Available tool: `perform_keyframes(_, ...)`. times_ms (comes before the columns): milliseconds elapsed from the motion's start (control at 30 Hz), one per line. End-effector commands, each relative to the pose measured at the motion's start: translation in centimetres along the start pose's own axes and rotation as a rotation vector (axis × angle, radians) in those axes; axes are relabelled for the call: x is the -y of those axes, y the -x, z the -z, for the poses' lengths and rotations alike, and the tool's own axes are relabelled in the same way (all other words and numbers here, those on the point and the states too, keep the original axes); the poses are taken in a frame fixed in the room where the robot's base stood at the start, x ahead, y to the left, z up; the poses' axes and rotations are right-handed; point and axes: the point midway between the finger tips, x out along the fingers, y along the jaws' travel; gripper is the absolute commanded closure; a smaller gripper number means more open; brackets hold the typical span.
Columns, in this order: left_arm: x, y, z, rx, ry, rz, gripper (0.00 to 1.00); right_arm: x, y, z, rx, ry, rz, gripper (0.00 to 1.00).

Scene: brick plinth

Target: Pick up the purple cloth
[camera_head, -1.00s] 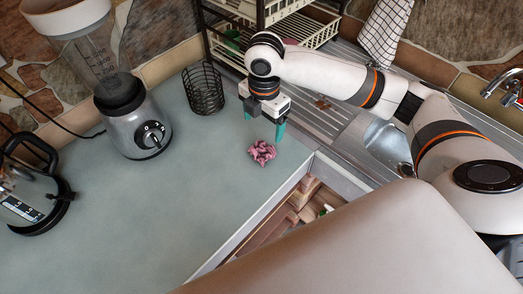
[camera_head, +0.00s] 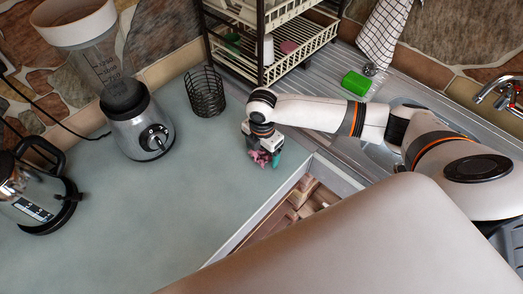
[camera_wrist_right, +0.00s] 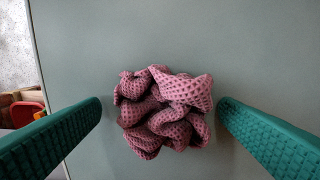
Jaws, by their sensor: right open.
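The purple cloth (camera_head: 260,158) is a crumpled, pinkish-purple textured bundle on the grey-green counter, near its front edge. In the right wrist view the cloth (camera_wrist_right: 165,110) lies between the two green fingers, with bare counter showing on both sides of it. My right gripper (camera_head: 264,160) points down over the cloth and is open, its fingers on either side and partly hiding it in the head view. The fingers (camera_wrist_right: 160,125) look apart from the cloth in the wrist view. My left gripper is not in view.
A wire basket (camera_head: 205,92), a blender (camera_head: 140,128) and a kettle (camera_head: 38,200) stand on the counter. A dish rack (camera_head: 295,50) and a green sponge (camera_head: 357,83) are behind my right arm. The counter left of the cloth is clear.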

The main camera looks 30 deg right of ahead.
Motion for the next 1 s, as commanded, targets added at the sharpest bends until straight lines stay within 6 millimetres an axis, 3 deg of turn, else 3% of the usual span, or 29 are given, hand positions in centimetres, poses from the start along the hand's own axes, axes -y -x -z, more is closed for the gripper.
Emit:
perform_keyframes(200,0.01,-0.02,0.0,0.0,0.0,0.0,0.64,0.02,-0.11,0.01,0.0,0.0,0.001,0.15)
perform_keyframes(500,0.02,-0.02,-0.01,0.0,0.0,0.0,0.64,0.02,-0.07,0.02,0.0,0.0,0.001,0.63)
perform_keyframes(1000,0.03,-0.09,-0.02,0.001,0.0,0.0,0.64,0.05,0.14,0.03,0.0,0.0,0.002,0.66)
